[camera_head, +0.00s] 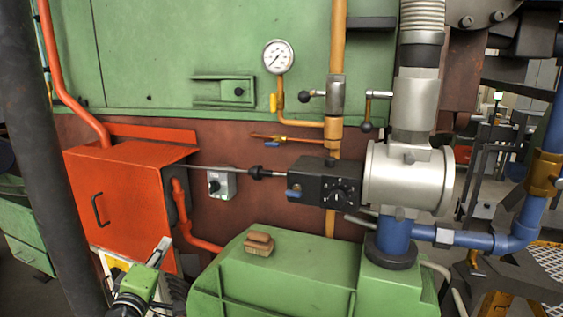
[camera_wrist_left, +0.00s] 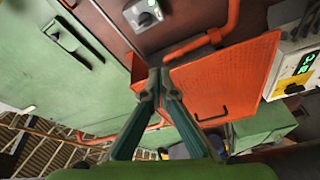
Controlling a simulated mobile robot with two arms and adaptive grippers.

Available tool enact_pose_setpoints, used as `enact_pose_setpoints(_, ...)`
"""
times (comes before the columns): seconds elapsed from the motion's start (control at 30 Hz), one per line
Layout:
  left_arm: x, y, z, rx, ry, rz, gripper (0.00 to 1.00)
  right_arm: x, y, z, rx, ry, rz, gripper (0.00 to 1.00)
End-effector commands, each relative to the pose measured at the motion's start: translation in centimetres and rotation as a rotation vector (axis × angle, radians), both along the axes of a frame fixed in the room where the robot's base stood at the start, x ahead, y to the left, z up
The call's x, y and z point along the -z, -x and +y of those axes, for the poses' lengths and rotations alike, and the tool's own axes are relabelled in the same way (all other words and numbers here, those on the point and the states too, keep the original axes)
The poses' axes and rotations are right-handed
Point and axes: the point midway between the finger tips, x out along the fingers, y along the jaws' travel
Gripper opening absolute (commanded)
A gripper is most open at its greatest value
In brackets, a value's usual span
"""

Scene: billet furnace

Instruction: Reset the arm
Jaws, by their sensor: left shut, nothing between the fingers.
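My left gripper (camera_head: 163,245) is low in the head view, left of centre, in front of the lower part of the orange-red box (camera_head: 117,203). A green and black part of my left arm shows just below it. In the left wrist view the two dark green fingers of this gripper (camera_wrist_left: 160,75) come together at their tips. It is shut with nothing between the fingers. The orange-red box (camera_wrist_left: 222,80) lies behind and to the right of the tips there; I cannot tell the gap. My right gripper is in neither view.
A green housing (camera_head: 300,275) with a brown brush-like block (camera_head: 258,243) on top stands right of the gripper. A dark post (camera_head: 45,150) runs down the left. A silver valve body (camera_head: 408,177), a black control block (camera_head: 325,183) and a pressure gauge (camera_head: 278,56) are farther right.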

Motion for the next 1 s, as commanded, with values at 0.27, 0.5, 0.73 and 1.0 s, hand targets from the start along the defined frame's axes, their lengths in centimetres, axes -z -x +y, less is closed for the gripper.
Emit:
enact_pose_setpoints(0.27, 7.4, -0.1, -0.8, 0.004, -0.082, 0.122, 0.00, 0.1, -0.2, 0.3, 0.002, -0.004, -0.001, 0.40)
enact_pose_setpoints(0.5, 17.4, 1.3, -2.0, 0.025, -0.202, 0.283, 0.00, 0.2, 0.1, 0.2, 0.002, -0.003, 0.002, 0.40)
enact_pose_setpoints(0.73, 32.9, 6.9, -3.9, 0.101, -0.407, 0.532, 0.00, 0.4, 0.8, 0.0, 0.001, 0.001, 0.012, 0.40)
enact_pose_setpoints(1.0, 49.6, 19.2, -5.8, 0.275, -0.671, 0.809, 0.00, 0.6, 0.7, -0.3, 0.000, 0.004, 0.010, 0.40)
